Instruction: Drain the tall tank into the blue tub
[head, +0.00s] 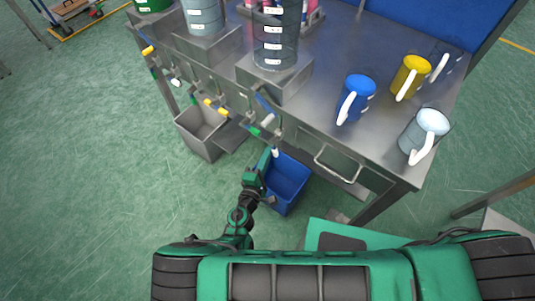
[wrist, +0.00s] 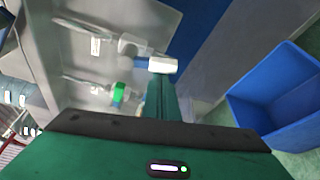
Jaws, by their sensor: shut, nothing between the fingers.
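The tall tank (head: 276,38) is a dark, see-through cylinder with white labels. It stands on a metal block on the steel bench, its top cut off by the picture edge. Taps with coloured handles line the bench front, including a green one (head: 254,131) and a white one (head: 268,118) near this tank. The blue tub (head: 285,183) is on the floor below; it also shows in the wrist view (wrist: 275,98). My gripper (head: 271,156) is shut and empty, above the tub's left side. A white handle end (wrist: 163,65) is at its fingertips; contact is unclear.
A grey bin (head: 201,134) stands left of the tub under the bench. Blue (head: 356,99), yellow (head: 410,78) and pale (head: 424,135) jugs are on the bench's right. A drawer handle (head: 337,168) juts from its front. Green floor at left is free.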

